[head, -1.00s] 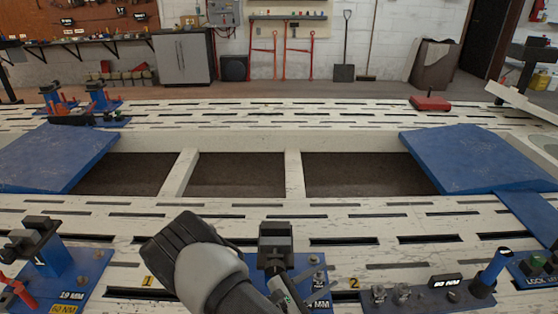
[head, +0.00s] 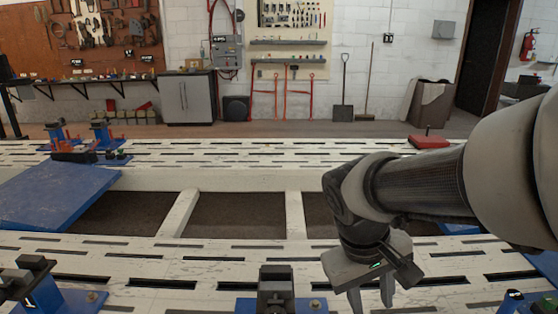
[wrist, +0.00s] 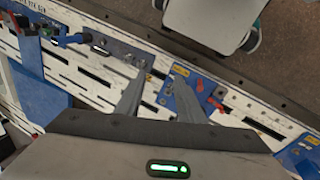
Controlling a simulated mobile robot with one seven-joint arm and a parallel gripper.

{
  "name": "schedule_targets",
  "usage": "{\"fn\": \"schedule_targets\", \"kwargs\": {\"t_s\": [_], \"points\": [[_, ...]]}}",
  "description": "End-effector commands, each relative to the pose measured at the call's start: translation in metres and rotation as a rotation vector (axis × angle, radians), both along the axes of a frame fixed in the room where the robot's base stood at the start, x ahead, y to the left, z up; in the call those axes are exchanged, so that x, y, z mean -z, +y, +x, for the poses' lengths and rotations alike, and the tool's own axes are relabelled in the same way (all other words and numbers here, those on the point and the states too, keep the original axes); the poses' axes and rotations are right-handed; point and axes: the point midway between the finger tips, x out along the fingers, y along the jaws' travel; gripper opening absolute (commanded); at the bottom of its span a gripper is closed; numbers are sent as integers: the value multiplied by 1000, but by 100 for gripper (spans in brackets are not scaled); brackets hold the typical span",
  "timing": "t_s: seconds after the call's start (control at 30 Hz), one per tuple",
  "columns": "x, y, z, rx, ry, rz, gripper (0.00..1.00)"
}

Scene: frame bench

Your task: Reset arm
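My gripper (head: 371,296) hangs at the lower right of the head view with its fingers pointing down over the near edge of the white slotted bench (head: 150,250). In the wrist view its two fingers (wrist: 158,98) are spread apart with nothing between them. Below them lie the bench strip with blue plates and small metal fittings. My arm reaches in from the right of the head view and hides part of the bench and the right-hand blue panel.
A black clamp post (head: 276,287) stands just left of my gripper. A blue panel (head: 55,200) lies at left, with red and blue fixtures (head: 103,135) behind it. Dark openings lie mid-bench. A red block (head: 428,142) sits at the far right. Air above the bench's left is clear.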

Motion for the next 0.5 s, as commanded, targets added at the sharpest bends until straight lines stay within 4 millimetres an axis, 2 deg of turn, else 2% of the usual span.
{"fn": "schedule_targets", "kwargs": {"t_s": [0.03, 0.1, 0.5], "points": [[-14, 1, -7, 35, -63, 53, 35], [-27, 4, -15, 68, -130, 113, 35], [-77, 20, -44, 176, -421, 319, 35]]}}
